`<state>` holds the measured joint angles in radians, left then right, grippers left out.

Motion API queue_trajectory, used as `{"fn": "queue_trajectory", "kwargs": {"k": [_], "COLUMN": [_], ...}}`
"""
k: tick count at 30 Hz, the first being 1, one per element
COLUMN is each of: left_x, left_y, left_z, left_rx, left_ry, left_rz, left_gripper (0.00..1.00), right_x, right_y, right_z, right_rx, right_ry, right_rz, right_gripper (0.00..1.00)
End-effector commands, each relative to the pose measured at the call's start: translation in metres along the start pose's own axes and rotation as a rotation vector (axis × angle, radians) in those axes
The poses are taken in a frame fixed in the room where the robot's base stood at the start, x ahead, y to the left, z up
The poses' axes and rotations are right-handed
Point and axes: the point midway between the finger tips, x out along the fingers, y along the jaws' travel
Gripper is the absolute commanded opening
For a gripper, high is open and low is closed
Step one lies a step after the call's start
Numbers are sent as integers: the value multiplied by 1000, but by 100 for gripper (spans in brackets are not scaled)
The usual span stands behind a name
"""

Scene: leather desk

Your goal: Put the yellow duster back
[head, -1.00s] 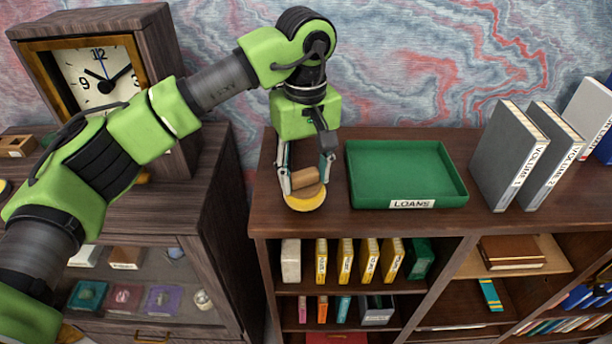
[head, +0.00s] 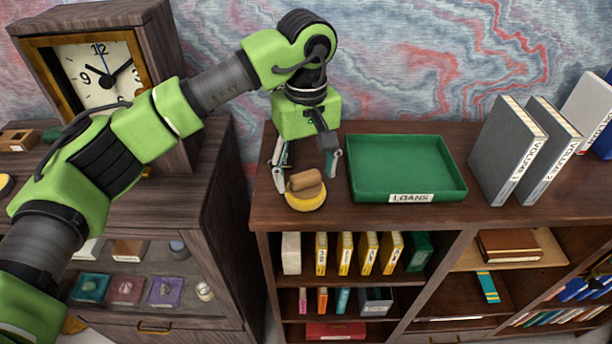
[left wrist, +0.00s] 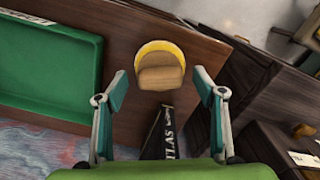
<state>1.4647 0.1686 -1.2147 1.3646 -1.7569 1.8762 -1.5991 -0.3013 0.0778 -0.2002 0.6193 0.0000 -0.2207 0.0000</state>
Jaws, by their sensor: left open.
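The yellow duster (head: 306,199) has a round yellow base and a brown wooden handle on top. It sits on the dark wooden shelf top, left of the green tray. My left gripper (head: 308,170) is open just above and behind it, with the fingers spread wide. In the left wrist view the duster (left wrist: 160,66) lies ahead of and between the two open fingertips (left wrist: 160,84), with nothing held. The left fingertips look apart from the handle. My right gripper is not in view.
A green tray labelled LOANS (head: 408,196) stands right of the duster. Grey volumes (head: 508,150) stand upright further right. A clock (head: 100,75) stands on the left cabinet. A dark label reading ATLAS (left wrist: 158,135) shows between the fingers.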

Motion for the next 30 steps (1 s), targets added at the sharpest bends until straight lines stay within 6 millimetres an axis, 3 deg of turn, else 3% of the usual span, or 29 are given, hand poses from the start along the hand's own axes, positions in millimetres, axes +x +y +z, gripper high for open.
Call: {"fn": "queue_trajectory", "kwargs": {"k": [9,15,21,30], "left_x": [-63,-96,-108,-108], "left_y": [1,0,0,0], "left_z": [0,0,0,0], "left_rx": [1,-1,1,1], "left_ry": [4,2,0,0], "left_rz": [3,1,1,1], "left_gripper": [63,63,63,63], "right_x": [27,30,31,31], "right_y": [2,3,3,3], "right_z": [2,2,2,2], "right_rx": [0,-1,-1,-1], "right_ry": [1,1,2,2], "right_rz": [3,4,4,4], "right_gripper": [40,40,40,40]}}
